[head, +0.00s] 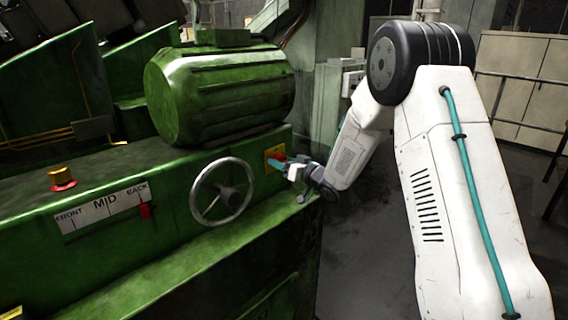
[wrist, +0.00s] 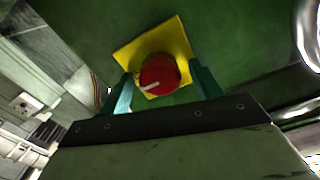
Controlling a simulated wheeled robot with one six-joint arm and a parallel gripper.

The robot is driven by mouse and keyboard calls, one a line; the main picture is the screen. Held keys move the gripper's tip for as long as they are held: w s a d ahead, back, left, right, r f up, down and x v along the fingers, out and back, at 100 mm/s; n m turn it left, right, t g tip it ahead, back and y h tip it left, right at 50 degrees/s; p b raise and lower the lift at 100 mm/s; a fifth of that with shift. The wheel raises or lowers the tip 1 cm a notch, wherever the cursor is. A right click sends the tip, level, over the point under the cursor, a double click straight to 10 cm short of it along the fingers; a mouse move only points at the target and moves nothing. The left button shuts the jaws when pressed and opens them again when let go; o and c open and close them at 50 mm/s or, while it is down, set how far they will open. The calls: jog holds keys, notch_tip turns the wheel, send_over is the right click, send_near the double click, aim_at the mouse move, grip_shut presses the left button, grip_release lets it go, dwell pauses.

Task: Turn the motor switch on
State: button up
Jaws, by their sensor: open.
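The motor switch is a red round knob with a white mark (wrist: 158,75) on a yellow plate (wrist: 135,53), fixed to the green machine's side. In the head view, the yellow plate (head: 270,153) is right of the handwheel, partly hidden by my gripper (head: 282,163). In the wrist view, my gripper (wrist: 162,88) is open. Its two teal fingers stand on the left and right of the red knob. I cannot tell whether either finger touches it. The white mark runs nearly level, sloping slightly down to the left.
A metal handwheel (head: 222,191) is just left of the switch. Farther left are a red push button on a yellow base (head: 62,178) and a FRONT/MID/BACK scale (head: 102,209) with a red pointer. A large green motor (head: 220,92) sits above. Open floor (head: 375,240) lies right of the machine.

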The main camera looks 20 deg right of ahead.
jog(key=c, duration=1)
jog(key=shift+n, duration=0.4)
jog(key=shift+f+n, duration=0.1)
jog(key=shift+n, duration=8.4)
jog(key=shift+o, duration=0.2)
